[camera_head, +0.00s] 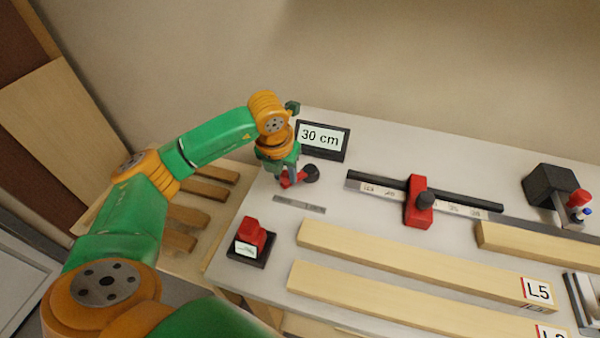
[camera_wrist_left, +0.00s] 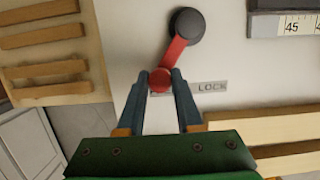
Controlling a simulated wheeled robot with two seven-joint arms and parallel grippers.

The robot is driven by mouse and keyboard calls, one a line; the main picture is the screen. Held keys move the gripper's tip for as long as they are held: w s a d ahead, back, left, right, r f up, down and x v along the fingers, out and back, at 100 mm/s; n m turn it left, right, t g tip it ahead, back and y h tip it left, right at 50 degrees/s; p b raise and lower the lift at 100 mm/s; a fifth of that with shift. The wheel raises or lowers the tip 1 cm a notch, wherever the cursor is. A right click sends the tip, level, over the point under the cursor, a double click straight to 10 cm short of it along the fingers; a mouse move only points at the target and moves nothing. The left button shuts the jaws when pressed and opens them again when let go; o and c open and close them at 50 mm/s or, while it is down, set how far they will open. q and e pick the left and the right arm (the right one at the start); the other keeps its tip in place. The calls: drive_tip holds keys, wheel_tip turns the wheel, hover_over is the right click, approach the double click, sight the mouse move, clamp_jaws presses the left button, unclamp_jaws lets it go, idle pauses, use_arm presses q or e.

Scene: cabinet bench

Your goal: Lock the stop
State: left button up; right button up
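The lock lever is a red arm (camera_wrist_left: 174,55) on a round black pivot (camera_wrist_left: 187,26), with a red knob (camera_wrist_left: 160,80) at its near end. In the head view the lever (camera_head: 301,177) lies on the bench near its left end. My left gripper (camera_wrist_left: 161,83) has a finger on each side of the red knob and looks shut on it. A grey plate marked LOCK (camera_wrist_left: 210,87) lies just right of the knob. The red stop (camera_head: 418,200) with a dark knob sits on the ruled black rail (camera_head: 370,186). My right gripper is not in view.
A display (camera_head: 323,139) reading "30 cm" stands behind the lever. A red button box (camera_head: 251,243) is at the bench's left front. Long boards, one labelled L5 (camera_head: 420,268), lie in front of the rail. A black device (camera_head: 552,186) stands at the right.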

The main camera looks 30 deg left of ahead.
use_arm(q)
drive_tip(key=shift+d, duration=0.1)
drive_tip(key=shift+c, duration=0.3)
drive_tip(key=shift+s+d, duration=0.25)
drive_tip(key=shift+d, duration=0.8)
drive_tip(key=shift+w+d, duration=0.1)
drive_tip(key=shift+d, duration=0.8)
